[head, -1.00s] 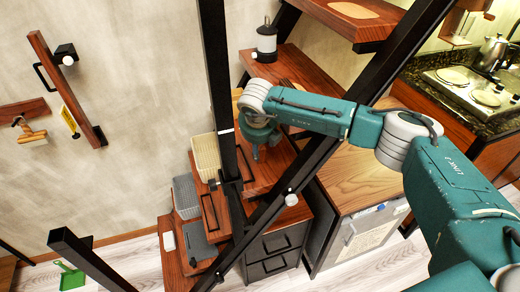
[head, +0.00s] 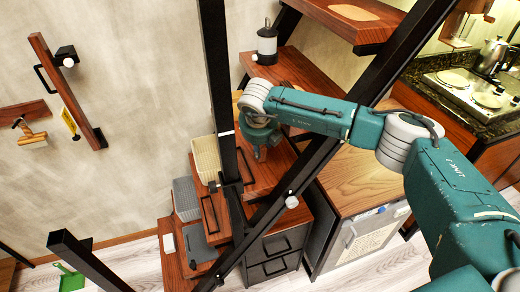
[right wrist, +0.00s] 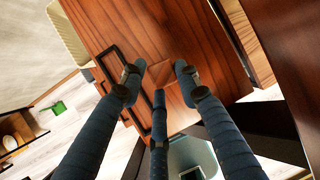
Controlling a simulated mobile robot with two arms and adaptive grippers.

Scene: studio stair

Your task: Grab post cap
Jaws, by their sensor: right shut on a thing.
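My right gripper (head: 259,152) points down over a wooden stair tread in the head view. In the right wrist view its three dark fingers (right wrist: 160,82) are drawn in around a small brown wooden piece, which I take to be the post cap (right wrist: 176,70). Its faceted brown surface blends with the wood behind it, so its outline is hard to tell. In the head view the gripper and wrist hide it. I cannot tell whether it is touching the tread. My left gripper is in neither view.
Black posts and a slanted rail (head: 318,160) stand close beside my right arm. A cream basket (head: 206,158) and a grey basket (head: 186,198) sit on lower steps. A lantern (head: 267,44) stands on a higher tread. A wooden-topped cabinet (head: 357,180) is at right.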

